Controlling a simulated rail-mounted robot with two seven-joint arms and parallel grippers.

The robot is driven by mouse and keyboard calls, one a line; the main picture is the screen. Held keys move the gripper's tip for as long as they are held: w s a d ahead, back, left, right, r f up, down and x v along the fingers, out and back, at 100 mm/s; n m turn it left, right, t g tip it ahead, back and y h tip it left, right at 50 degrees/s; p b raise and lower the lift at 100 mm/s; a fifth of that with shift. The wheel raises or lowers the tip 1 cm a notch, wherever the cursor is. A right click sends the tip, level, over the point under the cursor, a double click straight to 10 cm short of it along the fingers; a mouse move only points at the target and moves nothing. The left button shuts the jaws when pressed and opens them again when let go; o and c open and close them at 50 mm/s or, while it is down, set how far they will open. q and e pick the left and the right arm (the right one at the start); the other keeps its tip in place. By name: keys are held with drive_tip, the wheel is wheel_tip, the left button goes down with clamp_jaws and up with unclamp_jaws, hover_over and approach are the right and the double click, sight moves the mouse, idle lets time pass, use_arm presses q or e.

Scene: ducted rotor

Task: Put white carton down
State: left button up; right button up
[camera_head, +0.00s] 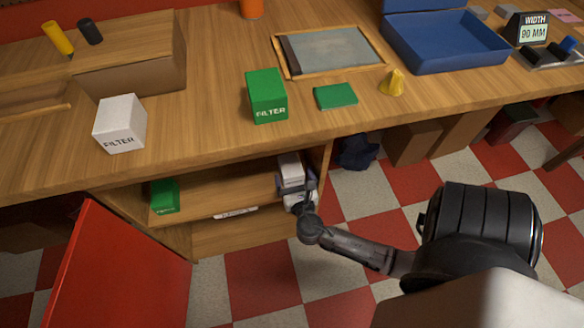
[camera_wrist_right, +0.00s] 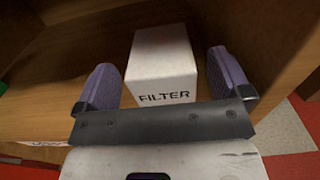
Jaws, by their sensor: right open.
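A white carton (camera_head: 290,170) marked FILTER is on the upper shelf (camera_head: 232,190) under the bench, at its right end. In the right wrist view the white carton (camera_wrist_right: 165,62) stands between the two purple finger pads, with a visible gap on each side. My right gripper (camera_head: 297,188) is open around it; the wrist view shows its fingers (camera_wrist_right: 165,78) too. The carton's underside is hidden. A second white FILTER carton (camera_head: 119,124) stands on the bench top at the left. My left gripper is out of view.
The shelf's right side panel (camera_head: 321,158) is close to my right gripper. A green carton (camera_head: 165,195) sits at the shelf's left. An open red door (camera_head: 120,270) stands at lower left. A green FILTER carton (camera_head: 267,96) and blue tray (camera_head: 455,62) are on the bench.

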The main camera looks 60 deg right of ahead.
drive_tip(key=s+a+m+g+y+p, duration=0.1)
drive_tip(key=s+a+m+g+y, duration=0.3)
drive_tip(key=a+m, duration=0.5)
drive_tip(key=s+a+m+g+y+p, duration=0.1)
drive_tip(key=s+a+m+g+y, duration=0.3)
drive_tip(key=s+a+m+y, duration=0.5)
drive_tip(key=a+r+m, duration=0.1)
drive_tip(key=m, duration=0.5)
drive_tip(key=shift+y, duration=0.4)
drive_tip(key=shift+s+r, duration=0.1)
